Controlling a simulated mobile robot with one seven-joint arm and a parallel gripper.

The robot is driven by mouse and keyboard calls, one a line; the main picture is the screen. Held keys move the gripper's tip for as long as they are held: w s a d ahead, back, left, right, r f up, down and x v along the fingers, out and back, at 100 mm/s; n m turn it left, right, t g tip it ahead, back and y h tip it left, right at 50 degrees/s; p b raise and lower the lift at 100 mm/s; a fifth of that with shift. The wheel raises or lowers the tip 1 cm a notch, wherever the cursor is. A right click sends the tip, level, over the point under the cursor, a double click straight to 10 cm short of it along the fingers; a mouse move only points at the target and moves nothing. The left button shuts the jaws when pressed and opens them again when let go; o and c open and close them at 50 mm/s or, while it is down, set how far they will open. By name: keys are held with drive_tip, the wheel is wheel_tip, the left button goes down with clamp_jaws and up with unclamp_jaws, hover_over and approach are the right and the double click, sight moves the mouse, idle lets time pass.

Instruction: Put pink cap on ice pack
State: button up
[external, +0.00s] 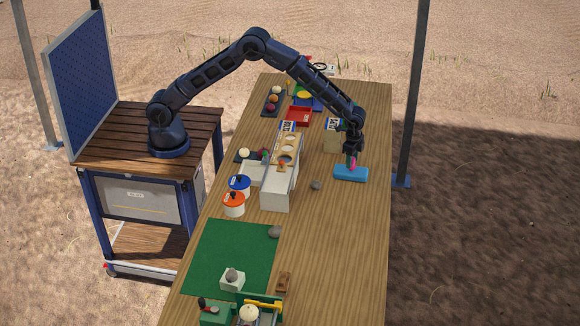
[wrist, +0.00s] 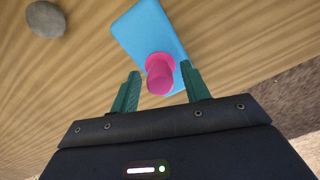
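The ice pack (external: 350,174) is a light blue flat block on the table's right side; in the wrist view it shows just past the fingers (wrist: 137,31). The pink cap (wrist: 160,77) has a wide flange and a narrower round stem, and appears to stand flange-down on the pack's near end. In the external view the cap shows as a small pink spot (external: 352,161) under my gripper (external: 353,152). In the wrist view my gripper's green fingers (wrist: 160,70) are apart on either side of the cap, with a small gap at each side.
A grey stone (wrist: 46,19) lies on the table left of the pack, also visible in the external view (external: 316,185). A green mat (external: 230,250) covers the near left. Table around the pack is mostly clear.

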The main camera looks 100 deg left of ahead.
wheel_tip(320, 180, up, 12)
drive_tip(key=s+a+r+n+t, duration=0.2)
drive_tip(key=s+r, duration=2.1)
drive_tip(key=s, duration=0.4)
drive_tip(key=s+a+f+n+t, duration=0.1)
drive_tip(key=s+f+n+t, duration=0.1)
drive_tip(key=s, duration=3.1)
drive_tip(key=shift+a+n+t, duration=0.25)
drive_tip(key=shift+n+t, duration=0.05)
drive_tip(key=shift+f, duration=0.1)
